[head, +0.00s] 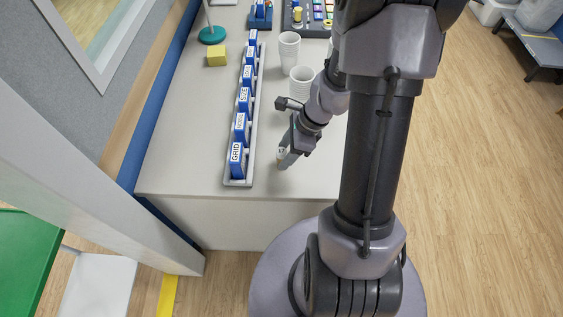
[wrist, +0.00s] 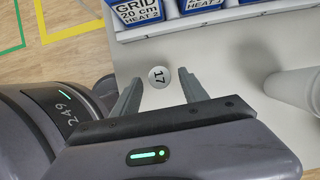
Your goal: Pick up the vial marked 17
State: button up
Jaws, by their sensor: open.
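The vial marked 17 (wrist: 159,77) shows in the wrist view as a round white cap with a black 17, seen from above on the pale table. My gripper (wrist: 158,90) is open, with one finger on each side of the vial's cap near the fingertips. Whether the fingers touch it, I cannot tell. In the head view my gripper (head: 284,160) is low over the near end of the table, right of the blue box row. A small part of the vial (head: 281,152) may show there at the fingertips, mostly hidden.
Blue boxes marked GRID (head: 236,160) and other words stand in a long white tray (head: 239,183) left of my gripper. Stacks of white cups (head: 301,80) stand farther back. A yellow block (head: 217,56) lies at the back left. The table's near edge is close.

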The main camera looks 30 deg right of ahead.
aim_at(281, 157)
jog(key=b+x, duration=0.1)
jog(key=x, duration=0.2)
jog(key=shift+w+f, duration=0.1)
jog(key=shift+c, duration=0.3)
grip_shut()
jog(key=shift+r, duration=0.3)
